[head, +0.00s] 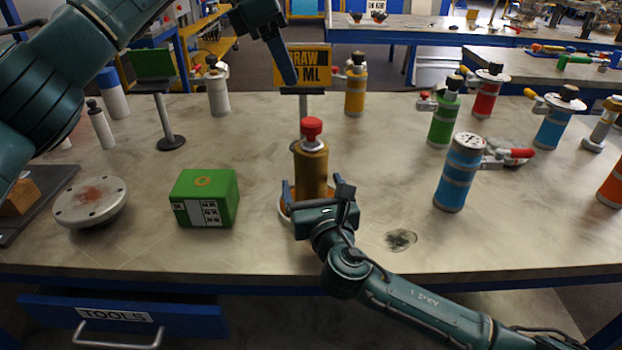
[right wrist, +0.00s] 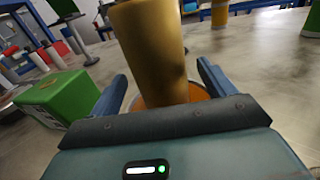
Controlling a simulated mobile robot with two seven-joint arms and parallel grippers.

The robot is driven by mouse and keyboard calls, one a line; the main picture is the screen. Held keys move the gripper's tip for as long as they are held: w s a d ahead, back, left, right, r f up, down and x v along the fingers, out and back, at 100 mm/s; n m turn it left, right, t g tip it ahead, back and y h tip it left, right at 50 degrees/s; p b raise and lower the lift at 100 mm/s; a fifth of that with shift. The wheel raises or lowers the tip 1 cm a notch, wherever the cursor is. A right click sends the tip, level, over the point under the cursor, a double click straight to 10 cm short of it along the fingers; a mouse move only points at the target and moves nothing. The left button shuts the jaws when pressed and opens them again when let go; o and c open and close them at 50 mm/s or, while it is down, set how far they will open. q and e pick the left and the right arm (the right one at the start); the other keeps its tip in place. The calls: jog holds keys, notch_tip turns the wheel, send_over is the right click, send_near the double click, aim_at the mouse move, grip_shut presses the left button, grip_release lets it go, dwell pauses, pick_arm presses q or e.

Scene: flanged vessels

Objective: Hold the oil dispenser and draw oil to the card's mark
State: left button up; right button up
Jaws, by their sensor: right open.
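In the right wrist view, the cylinder (right wrist: 150,45) stands between the spread fingers (right wrist: 165,88), with gaps visible. The yellow card (head: 315,58) stands behind it, reading "DRAW" and "ML"; its number is partly hidden by my left gripper (head: 290,80). That gripper points down in front of the card, its opening unclear.
A green box (head: 205,198) and a round grey flange (head: 90,202) lie left of the dispenser. A blue vessel with a gauge (head: 460,172) stands right; several coloured vessels stand behind. A dark stain (head: 400,239) marks the table front right. A blue tools drawer (head: 125,318) is below.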

jog(key=shift+x, duration=1.45)
jog(key=c, duration=1.3)
